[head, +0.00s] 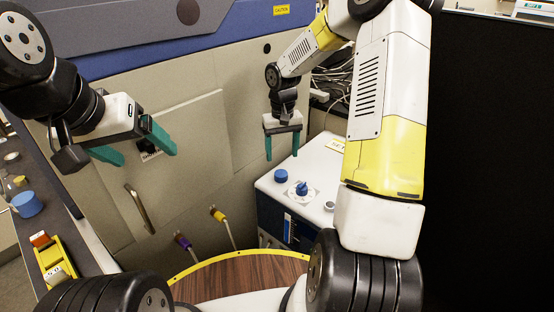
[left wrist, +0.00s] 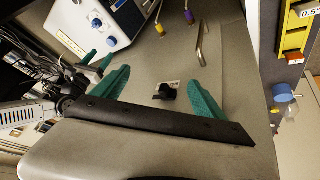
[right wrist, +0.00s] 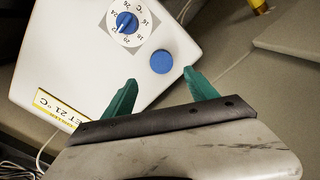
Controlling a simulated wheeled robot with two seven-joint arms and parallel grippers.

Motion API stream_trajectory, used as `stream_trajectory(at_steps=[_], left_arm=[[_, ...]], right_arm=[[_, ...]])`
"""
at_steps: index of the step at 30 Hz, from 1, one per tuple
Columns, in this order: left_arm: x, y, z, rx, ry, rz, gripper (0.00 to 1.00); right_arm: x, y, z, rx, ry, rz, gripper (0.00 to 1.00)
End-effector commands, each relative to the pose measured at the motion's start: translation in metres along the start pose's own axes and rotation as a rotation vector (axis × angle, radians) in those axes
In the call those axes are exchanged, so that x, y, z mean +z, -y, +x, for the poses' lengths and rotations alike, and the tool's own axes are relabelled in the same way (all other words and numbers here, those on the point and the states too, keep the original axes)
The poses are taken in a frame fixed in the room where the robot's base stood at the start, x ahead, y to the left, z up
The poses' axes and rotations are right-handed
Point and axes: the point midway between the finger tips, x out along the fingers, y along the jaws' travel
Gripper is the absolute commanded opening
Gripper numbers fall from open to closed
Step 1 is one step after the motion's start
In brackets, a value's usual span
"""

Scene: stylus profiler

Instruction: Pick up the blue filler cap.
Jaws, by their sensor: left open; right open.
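The blue filler cap (head: 281,175) is a plain round cap on top of the white unit (head: 325,165). It also shows in the right wrist view (right wrist: 162,61), just beyond the fingertips and roughly centred between them. My right gripper (head: 282,156) is open and empty, pointing down above the cap, apart from it. In the right wrist view its green fingers (right wrist: 160,77) lie on either side of the line to the cap. My left gripper (head: 147,158) is open and empty in front of the beige machine panel, far from the cap.
A blue dial knob (head: 302,188) on a white temperature scale stands close beside the cap. A label (head: 336,145) lies at the unit's back edge. Cables (head: 335,80) hang behind. A side bench at left holds a blue-lidded bottle (head: 27,204) and a yellow rack (head: 58,268).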

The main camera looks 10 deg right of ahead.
Motion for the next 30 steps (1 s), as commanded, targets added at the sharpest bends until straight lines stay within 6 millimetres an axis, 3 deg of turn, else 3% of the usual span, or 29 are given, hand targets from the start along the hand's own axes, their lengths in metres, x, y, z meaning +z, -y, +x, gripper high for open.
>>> stream_trajectory(at_steps=[15, 25, 30], left_arm=[[0.000, 0.000, 0.000, 0.000, 0.000, 0.000, 0.83], [0.000, 0.000, 0.000, 0.000, 0.000, 0.000, 0.83], [0.000, 0.000, 0.000, 0.000, 0.000, 0.000, 0.83]], right_arm=[[0.004, 0.004, 0.066, -0.002, 0.002, -0.001, 0.67], [0.004, 0.004, 0.073, 0.000, 0.000, -0.001, 0.67], [0.004, 0.004, 0.073, 0.000, 0.000, -0.001, 0.33]])
